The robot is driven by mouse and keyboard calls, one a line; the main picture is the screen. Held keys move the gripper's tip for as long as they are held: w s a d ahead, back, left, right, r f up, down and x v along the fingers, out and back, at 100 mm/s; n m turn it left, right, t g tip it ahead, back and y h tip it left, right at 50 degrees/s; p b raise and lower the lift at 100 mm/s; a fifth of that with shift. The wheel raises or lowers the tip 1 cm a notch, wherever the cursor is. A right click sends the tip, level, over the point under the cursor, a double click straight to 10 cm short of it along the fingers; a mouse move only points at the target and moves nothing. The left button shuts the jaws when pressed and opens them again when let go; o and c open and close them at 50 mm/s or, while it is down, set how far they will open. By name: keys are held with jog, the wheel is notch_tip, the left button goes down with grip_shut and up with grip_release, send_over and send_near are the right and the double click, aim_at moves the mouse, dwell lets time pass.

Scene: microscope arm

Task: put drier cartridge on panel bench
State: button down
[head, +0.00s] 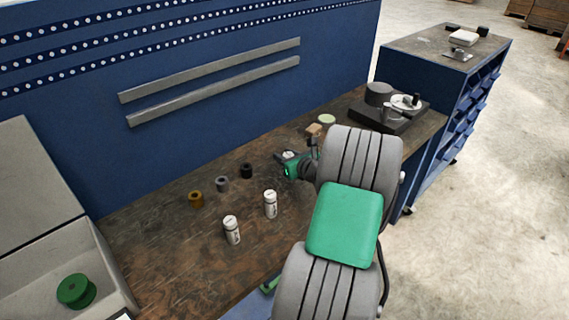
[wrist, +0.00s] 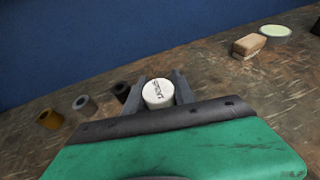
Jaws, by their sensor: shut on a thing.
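My gripper (wrist: 158,86) is shut on a white cylindrical drier cartridge (wrist: 158,95), whose round labelled top faces the wrist camera. One grey finger is on each side of it. In the head view my gripper (head: 290,162) is over the back middle of the panel bench (head: 160,255), which has a worn brown top. The held cartridge is mostly hidden there, and I cannot tell whether it touches the bench. Two similar white labelled cylinders, one at the left (head: 232,229) and one at the right (head: 270,204), stand upright on the bench, left of my arm.
Brass (head: 196,199), grey (head: 222,184) and black (head: 246,171) small cylinders stand left of my gripper. A tan block (wrist: 249,45) and a pale green round dish (wrist: 275,32) are to its right. A dark-based device (head: 390,110) occupies the far right end. A blue panel (head: 220,50) rises behind.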

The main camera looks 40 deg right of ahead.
jog(key=shift+f, duration=1.8)
jog(key=c, duration=1)
grip_release()
jog(key=shift+c, duration=0.2)
jog(key=shift+r, duration=0.3)
jog(key=v, duration=1.2)
jog(key=shift+f, duration=0.1)
